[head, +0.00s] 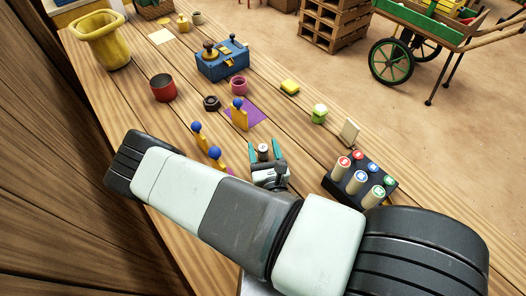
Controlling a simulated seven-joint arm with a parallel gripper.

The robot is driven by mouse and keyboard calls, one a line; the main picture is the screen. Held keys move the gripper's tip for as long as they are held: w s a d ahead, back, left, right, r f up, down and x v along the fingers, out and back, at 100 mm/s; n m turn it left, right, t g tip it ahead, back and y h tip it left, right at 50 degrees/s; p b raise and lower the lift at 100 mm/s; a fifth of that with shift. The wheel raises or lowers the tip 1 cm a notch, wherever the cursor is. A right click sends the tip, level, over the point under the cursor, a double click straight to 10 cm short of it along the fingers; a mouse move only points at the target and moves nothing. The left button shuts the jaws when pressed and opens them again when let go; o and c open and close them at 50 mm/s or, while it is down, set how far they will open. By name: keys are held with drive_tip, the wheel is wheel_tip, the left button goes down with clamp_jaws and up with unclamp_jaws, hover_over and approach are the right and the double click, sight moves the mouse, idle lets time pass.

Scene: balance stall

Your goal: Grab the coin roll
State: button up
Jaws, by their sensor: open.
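My gripper (265,152) is open over the wooden table, its two teal fingers pointing away from the camera. A small pale cylinder with a dark top (263,149) shows between the fingertips; it may be the coin roll, but it is too small to be sure. I cannot tell whether the fingers touch it. A black rack (333,188) to the right of my gripper holds several cream cylinders with red, blue and green ends (340,167). My arm crosses the foreground and hides part of the table.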

drive_tip(key=shift+x, duration=1.3)
clamp_jaws()
